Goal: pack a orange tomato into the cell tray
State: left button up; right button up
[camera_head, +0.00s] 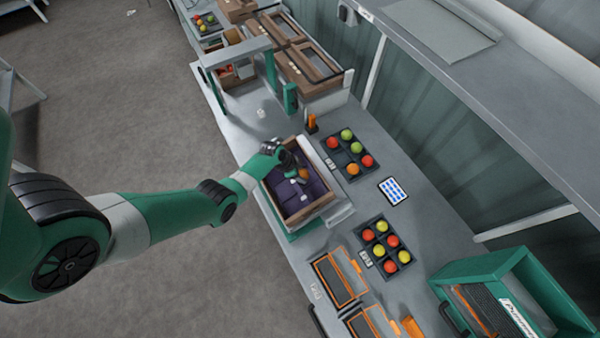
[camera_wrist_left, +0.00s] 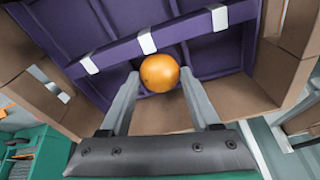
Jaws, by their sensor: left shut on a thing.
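My left gripper (camera_head: 297,172) is over the cardboard box with a purple lining (camera_head: 318,210). In the left wrist view its two grey fingers (camera_wrist_left: 160,78) are shut on an orange tomato (camera_wrist_left: 160,66), one finger on each side. The purple insert with white tabs (camera_wrist_left: 110,52) lies behind the tomato. One cell tray (camera_head: 341,158) stands right of the box with red, green and orange tomatoes and a dark empty cell in its near column. A second cell tray (camera_head: 385,246), nearer, looks full of red, green and yellow tomatoes. My right gripper is not in view.
A white tablet with blue icons (camera_head: 393,191) lies between the trays. Orange-edged bins (camera_head: 340,277) and a green machine (camera_head: 515,285) are at the near end. Bare bench shows around the trays.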

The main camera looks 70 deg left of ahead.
pick_arm(q)
jog(key=shift+f, duration=0.15)
jog(key=o, duration=1)
jog(key=shift+c, duration=0.2)
